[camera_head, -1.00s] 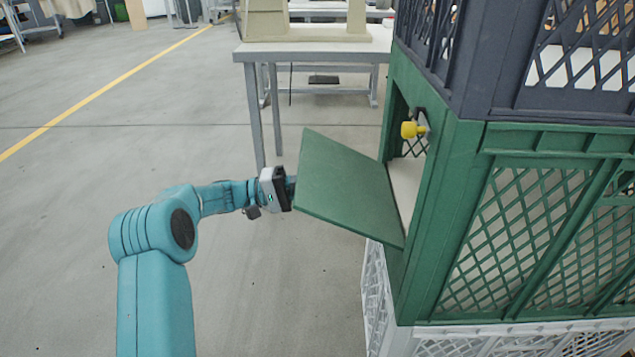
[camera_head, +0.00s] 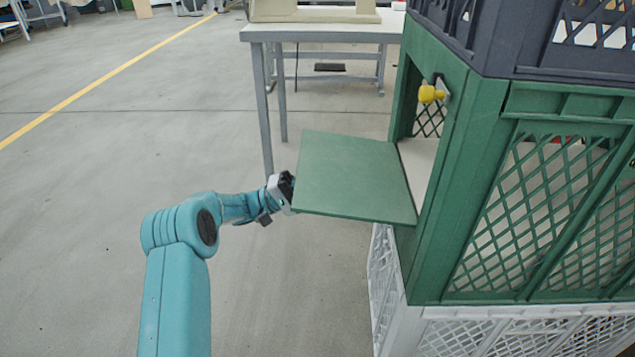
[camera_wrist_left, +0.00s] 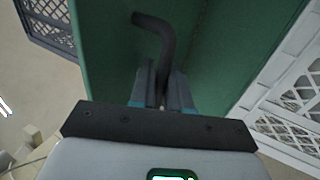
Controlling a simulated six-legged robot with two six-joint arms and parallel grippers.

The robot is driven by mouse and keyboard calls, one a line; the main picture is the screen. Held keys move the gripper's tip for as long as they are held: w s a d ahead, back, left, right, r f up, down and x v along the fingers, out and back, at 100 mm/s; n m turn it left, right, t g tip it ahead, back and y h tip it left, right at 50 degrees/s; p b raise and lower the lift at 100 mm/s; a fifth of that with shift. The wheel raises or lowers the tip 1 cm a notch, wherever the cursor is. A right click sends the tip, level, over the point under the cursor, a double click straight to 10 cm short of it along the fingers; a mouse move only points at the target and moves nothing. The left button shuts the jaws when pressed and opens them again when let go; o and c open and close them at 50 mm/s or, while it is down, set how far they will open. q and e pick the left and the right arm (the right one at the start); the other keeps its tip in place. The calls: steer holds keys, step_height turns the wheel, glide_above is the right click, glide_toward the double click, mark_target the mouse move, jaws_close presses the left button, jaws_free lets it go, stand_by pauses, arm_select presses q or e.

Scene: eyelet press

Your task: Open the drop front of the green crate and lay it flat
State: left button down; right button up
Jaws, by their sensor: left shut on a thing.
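The green crate (camera_head: 485,190) stands at the right of the head view. Its drop front (camera_head: 355,178) is a flat green panel, swung out to the left from the crate's opening and close to level. My left gripper (camera_head: 291,190) is at the panel's outer edge. In the left wrist view its fingers (camera_wrist_left: 161,88) are shut on a dark bent handle (camera_wrist_left: 155,35) in front of the green panel (camera_wrist_left: 225,45). A yellow knob (camera_head: 430,94) sits at the side of the opening. My right gripper is not in view.
A dark blue crate (camera_head: 500,35) is stacked on the green one, and a white crate (camera_head: 480,335) is beneath it. A grey table (camera_head: 330,33) stands behind the panel. The floor at the left is clear.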

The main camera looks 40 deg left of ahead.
arm_select(q)
steer(key=shift+w, duration=0.15)
steer(key=c, duration=1.3)
jaws_free()
steer(key=shift+d+f, duration=0.1)
steer(key=v, duration=1.6)
